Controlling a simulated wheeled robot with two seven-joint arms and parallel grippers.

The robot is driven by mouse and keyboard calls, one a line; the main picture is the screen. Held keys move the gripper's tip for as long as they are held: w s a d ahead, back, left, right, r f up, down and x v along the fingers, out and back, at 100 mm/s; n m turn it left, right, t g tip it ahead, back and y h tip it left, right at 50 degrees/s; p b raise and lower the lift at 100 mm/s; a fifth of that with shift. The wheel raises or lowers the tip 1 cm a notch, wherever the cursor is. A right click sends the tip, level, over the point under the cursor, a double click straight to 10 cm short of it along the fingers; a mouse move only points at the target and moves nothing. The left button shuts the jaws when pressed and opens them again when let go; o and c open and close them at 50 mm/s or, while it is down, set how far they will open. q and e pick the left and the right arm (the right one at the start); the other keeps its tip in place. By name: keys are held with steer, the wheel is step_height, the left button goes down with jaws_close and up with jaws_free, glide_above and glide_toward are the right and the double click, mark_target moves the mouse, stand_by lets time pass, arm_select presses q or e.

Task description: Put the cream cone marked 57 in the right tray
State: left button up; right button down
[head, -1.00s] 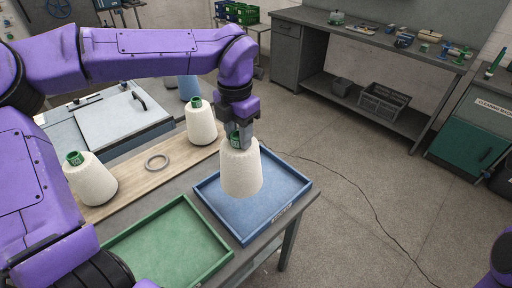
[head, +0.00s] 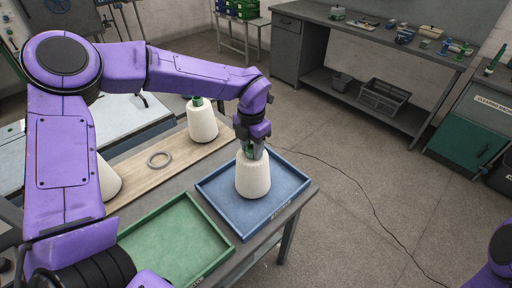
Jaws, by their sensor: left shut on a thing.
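A cream cone (head: 253,177) with a green top is in my left gripper (head: 251,148), which is shut on its top. The cone is upright over the blue tray (head: 291,179), the right one of two trays; its base looks at or very near the tray floor. I cannot read a number on it. The green tray (head: 181,243) to the left is empty. Another cream cone (head: 202,124) with a green top stands on the wooden board. A further cream cone (head: 109,180) is mostly hidden behind my left arm. Only part of my right arm shows at the lower right edge.
A grey ring (head: 159,159) lies on the wooden board (head: 138,187). A long grey bench (head: 385,48) with tools and a grey crate (head: 383,98) stand at the back. A cable runs across the open floor on the right.

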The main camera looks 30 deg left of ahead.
arm_select(q)
steer(key=shift+f, duration=0.1)
steer(key=o, duration=1.2)
steer(key=shift+c, duration=0.2)
step_height(320, 180, up, 12)
steer(key=b, duration=0.1)
